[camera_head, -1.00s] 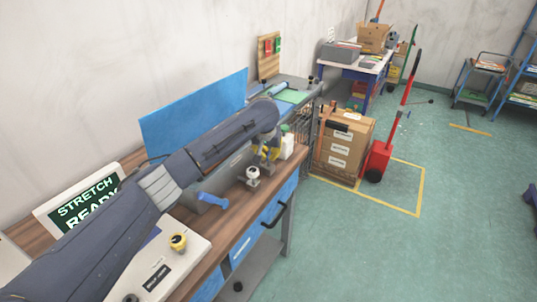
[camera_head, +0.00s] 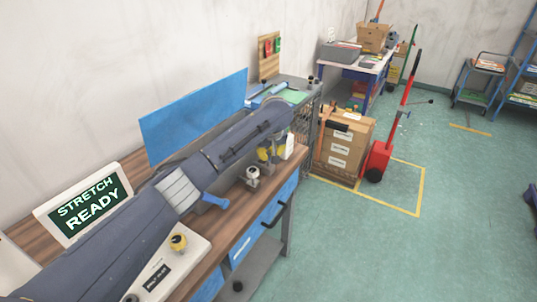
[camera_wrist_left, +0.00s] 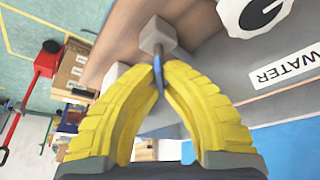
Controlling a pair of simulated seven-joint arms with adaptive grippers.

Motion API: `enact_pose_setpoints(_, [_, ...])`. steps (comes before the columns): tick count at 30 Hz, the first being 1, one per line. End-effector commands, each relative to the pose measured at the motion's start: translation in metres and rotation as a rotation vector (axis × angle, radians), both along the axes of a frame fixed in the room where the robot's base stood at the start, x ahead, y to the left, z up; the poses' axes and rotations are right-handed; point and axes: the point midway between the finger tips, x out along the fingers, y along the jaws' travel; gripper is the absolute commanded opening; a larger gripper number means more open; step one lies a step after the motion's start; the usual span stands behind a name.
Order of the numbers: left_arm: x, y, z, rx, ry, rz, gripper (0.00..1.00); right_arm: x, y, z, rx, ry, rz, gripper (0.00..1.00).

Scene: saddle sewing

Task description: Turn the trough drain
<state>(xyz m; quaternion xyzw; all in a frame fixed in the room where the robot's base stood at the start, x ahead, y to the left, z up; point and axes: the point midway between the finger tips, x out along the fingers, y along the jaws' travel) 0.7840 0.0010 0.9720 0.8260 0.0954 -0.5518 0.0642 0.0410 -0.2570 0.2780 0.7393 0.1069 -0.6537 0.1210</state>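My left gripper (camera_head: 264,155) reaches down at the far end of the bench, by the grey trough, which my arm partly hides. In the left wrist view, its yellow fingers (camera_wrist_left: 158,66) come together on a thin blue handle (camera_wrist_left: 158,80), which I take for the drain's. A pale grey block (camera_wrist_left: 157,38) sits just beyond the fingertips. A white knob with a dark face (camera_wrist_left: 255,12) is beside a "WATER" label (camera_wrist_left: 283,70). In the head view, a round white fitting (camera_head: 252,175) and a blue lever (camera_head: 214,200) are nearer than the gripper. My right gripper is out of view.
A "STRETCH READY" screen (camera_head: 88,204), a panel with a yellow knob (camera_head: 178,242) and an upright blue board (camera_head: 195,115) are on the bench. Cardboard boxes (camera_head: 342,150) and a red hand truck (camera_head: 378,160) stand beyond.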

Motion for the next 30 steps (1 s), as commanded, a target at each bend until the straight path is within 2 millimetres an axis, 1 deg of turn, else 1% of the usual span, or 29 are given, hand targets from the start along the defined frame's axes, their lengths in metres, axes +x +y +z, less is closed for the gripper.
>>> enact_pose_setpoints(7, [0.0,0.0,-0.001,0.001,0.001,-0.001,0.0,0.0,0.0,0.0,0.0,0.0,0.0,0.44])
enact_pose_setpoints(8, [0.0,0.0,-0.001,0.001,0.001,-0.001,0.09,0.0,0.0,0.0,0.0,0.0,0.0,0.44])
enact_pose_setpoints(9, [0.0,0.0,-0.001,0.001,0.001,-0.001,0.14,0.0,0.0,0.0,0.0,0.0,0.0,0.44])
enact_pose_setpoints(14, [0.0,0.0,-0.001,0.001,0.001,-0.001,0.32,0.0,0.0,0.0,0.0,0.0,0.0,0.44])
enact_pose_setpoints(15, [0.0,0.0,-0.001,0.001,0.001,-0.001,0.34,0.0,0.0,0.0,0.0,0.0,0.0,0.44])
enact_pose_setpoints(24, [-0.001,0.0,0.002,0.001,0.0,-0.002,0.34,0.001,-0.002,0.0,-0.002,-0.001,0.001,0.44])
enact_pose_setpoints(26, [-0.002,-0.001,0.006,0.001,0.0,-0.002,0.34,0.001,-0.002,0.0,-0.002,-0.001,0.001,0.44])
enact_pose_setpoints(30, [-0.009,-0.003,0.023,0.0,-0.001,-0.004,0.34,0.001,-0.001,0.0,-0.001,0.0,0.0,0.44])
